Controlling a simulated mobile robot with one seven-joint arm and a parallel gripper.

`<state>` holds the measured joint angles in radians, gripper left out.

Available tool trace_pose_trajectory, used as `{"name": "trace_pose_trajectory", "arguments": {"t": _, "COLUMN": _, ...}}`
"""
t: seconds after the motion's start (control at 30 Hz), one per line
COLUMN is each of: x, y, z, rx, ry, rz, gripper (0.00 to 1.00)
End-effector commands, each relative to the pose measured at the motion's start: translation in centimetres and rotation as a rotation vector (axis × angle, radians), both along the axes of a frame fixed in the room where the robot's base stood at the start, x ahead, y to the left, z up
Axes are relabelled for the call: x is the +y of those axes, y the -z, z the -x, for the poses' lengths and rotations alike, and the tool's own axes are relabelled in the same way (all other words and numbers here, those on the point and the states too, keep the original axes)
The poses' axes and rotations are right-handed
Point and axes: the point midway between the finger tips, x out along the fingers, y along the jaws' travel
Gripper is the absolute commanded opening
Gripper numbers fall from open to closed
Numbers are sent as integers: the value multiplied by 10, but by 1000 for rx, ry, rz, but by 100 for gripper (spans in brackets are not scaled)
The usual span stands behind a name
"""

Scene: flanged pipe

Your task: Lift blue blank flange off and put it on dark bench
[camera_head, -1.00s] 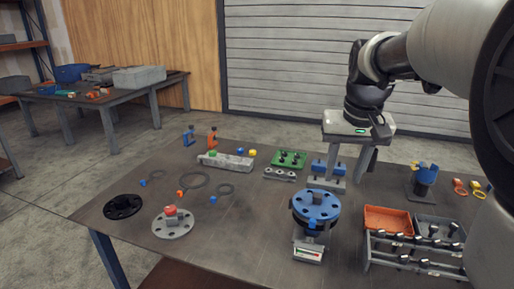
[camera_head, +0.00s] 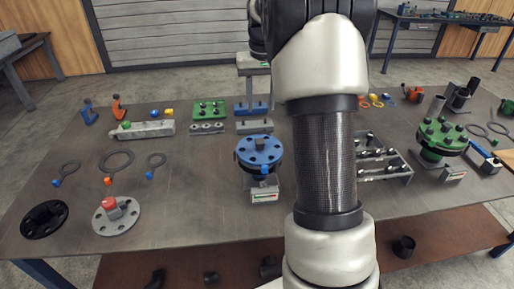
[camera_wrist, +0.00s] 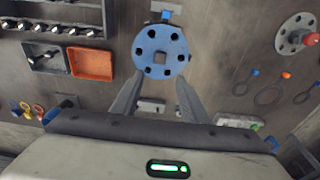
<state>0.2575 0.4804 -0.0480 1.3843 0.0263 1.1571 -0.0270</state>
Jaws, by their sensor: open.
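The blue blank flange (camera_head: 268,155) lies flat on top of a short upright pipe stand on the dark bench (camera_head: 190,200). It is a round disc with a ring of dark holes and a small central knob. In the wrist view the flange (camera_wrist: 149,45) is just beyond my fingertips, near the top middle. My gripper (camera_wrist: 157,82) is open and empty, its two fingers spread and pointing at the flange without visible contact.
A green flanged unit (camera_head: 440,136) stands at right. A black disc (camera_head: 45,219) and a grey flange with a red-topped block (camera_head: 117,216) lie at front left. Grey rings (camera_head: 115,161) lie behind them. An orange bin (camera_wrist: 91,63) shows in the wrist view. The bench between rings and blue flange is clear.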

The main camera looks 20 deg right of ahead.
Motion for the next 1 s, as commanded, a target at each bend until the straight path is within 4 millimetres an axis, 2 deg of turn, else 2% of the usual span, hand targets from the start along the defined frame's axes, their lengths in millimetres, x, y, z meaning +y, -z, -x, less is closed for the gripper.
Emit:
{"name": "trace_pose_trajectory", "arguments": {"t": 0.03, "x": 0, "y": 12, "z": 0, "rx": 5, "ry": 0, "rz": -1, "gripper": 41}}
{"name": "trace_pose_trajectory", "arguments": {"t": 0.2, "x": -1, "y": 50, "z": -5, "rx": 5, "ry": -1, "rz": -2, "gripper": 41}}
{"name": "trace_pose_trajectory", "arguments": {"t": 0.4, "x": -2, "y": 86, "z": -9, "rx": 2, "ry": -1, "rz": -1, "gripper": 41}}
{"name": "trace_pose_trajectory", "arguments": {"t": 0.67, "x": -3, "y": 105, "z": -11, "rx": 2, "ry": -1, "rz": -1, "gripper": 41}}
{"name": "trace_pose_trajectory", "arguments": {"t": 0.9, "x": -4, "y": 140, "z": -12, "rx": 3, "ry": -1, "rz": -1, "gripper": 41}}
{"name": "trace_pose_trajectory", "arguments": {"t": 1.0, "x": -4, "y": 149, "z": -14, "rx": 1, "ry": -1, "rz": 0, "gripper": 41}}
